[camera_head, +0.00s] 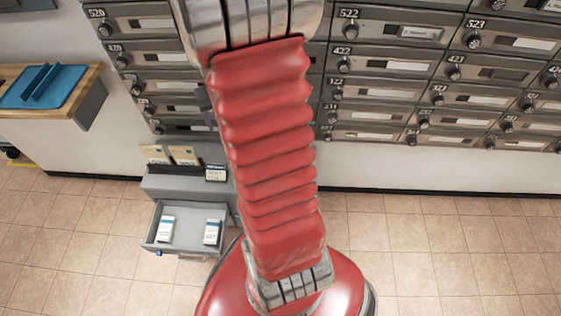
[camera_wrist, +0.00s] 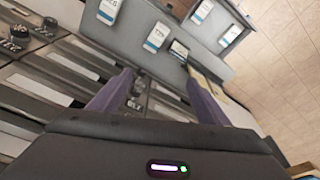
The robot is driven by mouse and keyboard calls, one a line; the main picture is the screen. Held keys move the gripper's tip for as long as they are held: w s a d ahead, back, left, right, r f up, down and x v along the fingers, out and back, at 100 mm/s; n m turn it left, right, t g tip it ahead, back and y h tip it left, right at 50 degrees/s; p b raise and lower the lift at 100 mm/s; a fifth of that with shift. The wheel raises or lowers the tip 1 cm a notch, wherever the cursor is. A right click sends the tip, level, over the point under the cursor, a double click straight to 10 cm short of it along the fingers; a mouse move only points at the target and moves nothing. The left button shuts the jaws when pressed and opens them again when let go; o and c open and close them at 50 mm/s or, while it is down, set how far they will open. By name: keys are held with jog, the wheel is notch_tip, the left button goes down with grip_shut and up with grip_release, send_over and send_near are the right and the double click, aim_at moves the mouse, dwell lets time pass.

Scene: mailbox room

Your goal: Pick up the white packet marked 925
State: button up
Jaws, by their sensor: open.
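In the head view two small white packets with blue edges lie in an open grey drawer, a left one (camera_head: 166,228) and a right one (camera_head: 212,231). A dark-edged white packet (camera_head: 215,173) stands on the cabinet top behind the drawer. The wrist view shows several white and blue packets, among them one at centre (camera_wrist: 157,36), one at upper left (camera_wrist: 110,10) and one at right (camera_wrist: 230,35). Their numbers are too small to read, so I cannot tell which is 925. My gripper (camera_wrist: 160,78) is open and empty, apart from the packets.
The open drawer (camera_head: 150,237) juts from a low grey cabinet (camera_head: 160,183). Cream envelopes (camera_head: 185,155) stand on its top. Grey mailboxes (camera_head: 385,62) line the wall. A wooden counter (camera_head: 85,95) with a blue tray (camera_head: 45,88) is at left. Tiled floor (camera_head: 450,260) is clear at right.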

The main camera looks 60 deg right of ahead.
jog(key=s+d+f+m, duration=0.1)
jog(key=s+d+f, duration=0.3)
jog(key=f, duration=0.4)
jog(key=s+d+f+m+g+y, duration=0.1)
jog(key=s+d+f+m, duration=0.1)
jog(key=s+d+f, duration=0.3)
jog(key=s+d+f+m, duration=0.2)
jog(key=s+d+f, duration=0.3)
jog(key=f, duration=0.7)
jog(key=shift+s+d+f+g, duration=0.15)
jog(key=shift+s+g, duration=0.25)
jog(key=shift+s, duration=0.6)
jog(key=shift+f, duration=4.3)
jog(key=shift+f, duration=0.1)
jog(key=shift+s+f, duration=0.2)
jog(key=shift+f, duration=2.3)
